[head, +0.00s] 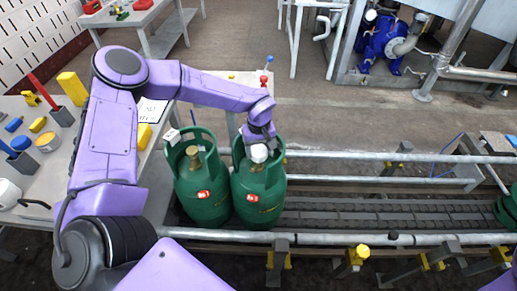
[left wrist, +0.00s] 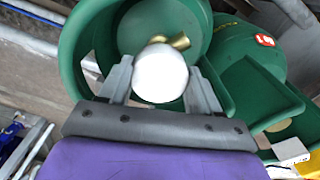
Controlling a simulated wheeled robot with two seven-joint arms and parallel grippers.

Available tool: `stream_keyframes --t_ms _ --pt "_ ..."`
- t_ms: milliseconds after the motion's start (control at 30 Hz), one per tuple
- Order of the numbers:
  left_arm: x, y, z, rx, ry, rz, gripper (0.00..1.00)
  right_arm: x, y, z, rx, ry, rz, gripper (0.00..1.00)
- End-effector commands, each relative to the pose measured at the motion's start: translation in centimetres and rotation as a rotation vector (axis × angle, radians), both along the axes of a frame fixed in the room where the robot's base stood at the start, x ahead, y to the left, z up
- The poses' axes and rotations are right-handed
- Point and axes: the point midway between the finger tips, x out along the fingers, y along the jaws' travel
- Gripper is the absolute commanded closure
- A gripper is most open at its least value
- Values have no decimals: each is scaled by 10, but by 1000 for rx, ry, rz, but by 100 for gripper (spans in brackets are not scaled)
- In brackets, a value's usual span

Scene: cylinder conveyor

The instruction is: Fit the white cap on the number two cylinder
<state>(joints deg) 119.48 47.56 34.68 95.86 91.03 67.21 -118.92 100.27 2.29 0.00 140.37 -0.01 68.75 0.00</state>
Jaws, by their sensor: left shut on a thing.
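Two green gas cylinders stand side by side on the conveyor in the head view: the left one (head: 198,192) and the one to its right (head: 262,203). I cannot read a number on either. My left gripper (head: 260,143) points down into the right cylinder's collar. It is shut on the white cap (head: 258,153), which shows between the fingers in the left wrist view (left wrist: 160,74). The brass valve (left wrist: 180,42) shows partly beyond the cap, inside the green collar (left wrist: 72,45). I cannot tell whether the cap touches the valve. My right gripper is not in view.
The left cylinder touches or nearly touches the right one. Metal rails (head: 350,178) run along the conveyor (head: 380,215), whose middle is clear. Another green cylinder (head: 507,210) is at the right edge. A table (head: 75,155) with tools and cups stands at left.

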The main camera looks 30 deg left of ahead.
Motion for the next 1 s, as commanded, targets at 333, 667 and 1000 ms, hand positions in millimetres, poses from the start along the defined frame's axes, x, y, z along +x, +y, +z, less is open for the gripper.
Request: stream_keyframes --t_ms 333,667,1000 --pt "0 0 -7 0 0 0 17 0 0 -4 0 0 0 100" --pt "0 0 -5 -1 -1 0 7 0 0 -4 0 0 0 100" --pt "1 0 62 -1 -5 0 7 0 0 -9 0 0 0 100"
